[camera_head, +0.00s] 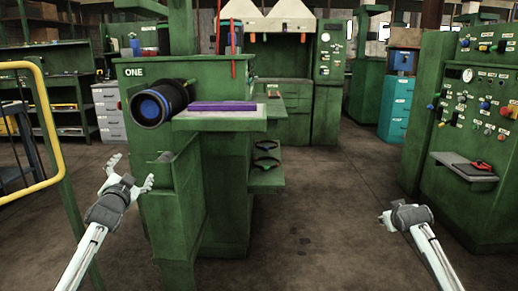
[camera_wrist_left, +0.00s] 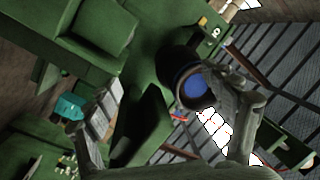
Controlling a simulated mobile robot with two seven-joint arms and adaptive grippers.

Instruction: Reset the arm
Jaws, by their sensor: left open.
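My left gripper (camera_head: 132,170) is open and empty, with its fingers spread. It is in front of the green machine marked ONE, low and left of a black cylinder with a blue ring at its end (camera_head: 150,106). In the left wrist view the cylinder (camera_wrist_left: 185,82) shows beyond the two spread fingers, apart from them. My right gripper (camera_head: 386,220) is at the lower right over open floor, pointing away; its fingers are mostly hidden, so its jaws cannot be judged.
A purple block (camera_head: 222,106) lies on the machine's light ledge (camera_head: 225,124). A yellow rail (camera_head: 47,120) stands left of my left arm. A green control panel (camera_head: 480,110) with a small shelf (camera_head: 463,168) stands at right. Floor (camera_head: 320,215) between is clear.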

